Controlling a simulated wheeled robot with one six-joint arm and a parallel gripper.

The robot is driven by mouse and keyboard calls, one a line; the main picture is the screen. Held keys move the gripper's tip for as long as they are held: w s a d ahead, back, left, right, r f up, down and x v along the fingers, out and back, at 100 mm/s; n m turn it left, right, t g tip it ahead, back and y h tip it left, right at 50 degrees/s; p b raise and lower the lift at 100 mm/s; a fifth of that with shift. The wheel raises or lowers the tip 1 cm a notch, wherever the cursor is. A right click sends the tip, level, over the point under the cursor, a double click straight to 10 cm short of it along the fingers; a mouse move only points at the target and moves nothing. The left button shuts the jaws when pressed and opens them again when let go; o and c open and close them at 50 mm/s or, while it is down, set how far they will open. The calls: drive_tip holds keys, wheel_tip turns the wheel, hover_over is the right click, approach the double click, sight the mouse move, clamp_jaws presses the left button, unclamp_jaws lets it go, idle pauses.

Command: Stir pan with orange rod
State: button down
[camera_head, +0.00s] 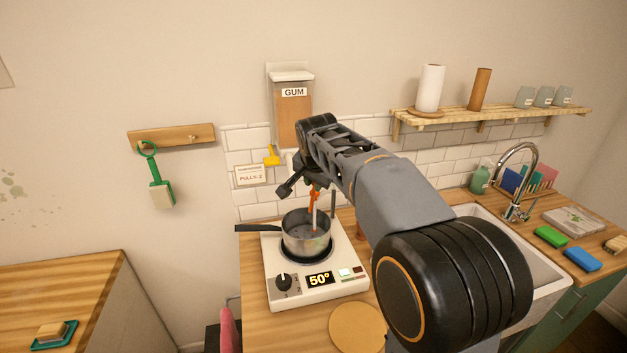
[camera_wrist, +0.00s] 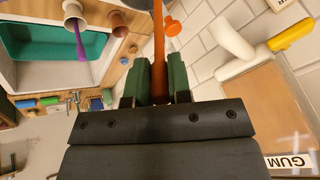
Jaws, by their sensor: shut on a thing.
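The pan (camera_head: 293,241) is a small grey metal pot with a dark handle pointing left. It sits on the white hot plate (camera_head: 283,302), whose display reads 50°. My gripper (camera_head: 315,188) is above the pan and shut on the orange rod (camera_head: 313,198). The rod points down over the pan, and its lower part looks pale and reaches the pan opening. I cannot tell if it touches the bottom. In the wrist view the orange rod (camera_wrist: 158,48) stands between the two green finger pads of my gripper (camera_wrist: 159,80). The pan's contents are hard to make out.
The GUM dispenser (camera_head: 293,119) with a yellow lever (camera_head: 271,156) hangs on the wall behind. A sign (camera_head: 251,175) reads PULLS: 2. A round wooden board (camera_head: 357,328) lies in front of the hot plate. The sink (camera_head: 548,270) and tap are to the right.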

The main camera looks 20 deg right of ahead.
wheel_tip(320, 180, down, 12)
drive_tip(key=b, duration=0.9)
drive_tip(key=shift+w, duration=0.25)
drive_tip(key=shift+w+r, duration=0.15)
idle(0.6)
